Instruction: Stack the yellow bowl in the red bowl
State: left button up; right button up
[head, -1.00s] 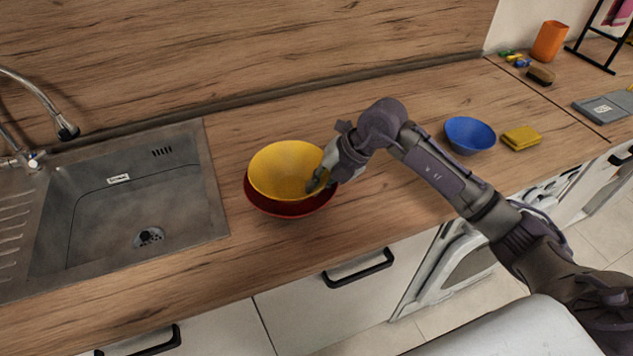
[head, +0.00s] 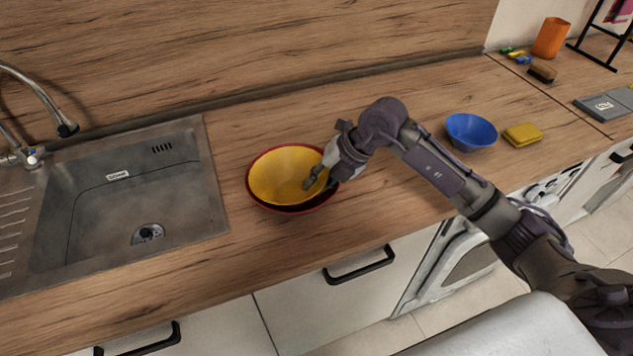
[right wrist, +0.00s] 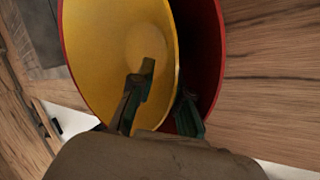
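The yellow bowl (head: 280,178) sits inside the red bowl (head: 262,207) on the counter, right of the sink. In the right wrist view, the yellow bowl (right wrist: 115,50) leaves a wider gap to the red bowl's wall (right wrist: 208,60) on the right side. My right gripper (head: 318,180) is at the bowls' right side. In the right wrist view, its fingers (right wrist: 168,92) stand apart on either side of the yellow rim, one inside the yellow bowl, one between the bowls. The bowls' bases are hidden. My left gripper is not in view.
A sink (head: 130,205) with a tap (head: 45,105) lies left of the bowls. A blue bowl (head: 470,131) and a yellow sponge (head: 522,135) are at the right. An orange cup (head: 550,39) and a brush (head: 542,73) stand farther back. Counter behind the bowls is clear.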

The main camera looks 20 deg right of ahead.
jog(key=b+v, duration=0.1)
jog(key=v, duration=1.1)
jog(key=shift+r+b, duration=0.4)
jog(key=shift+r, duration=0.05)
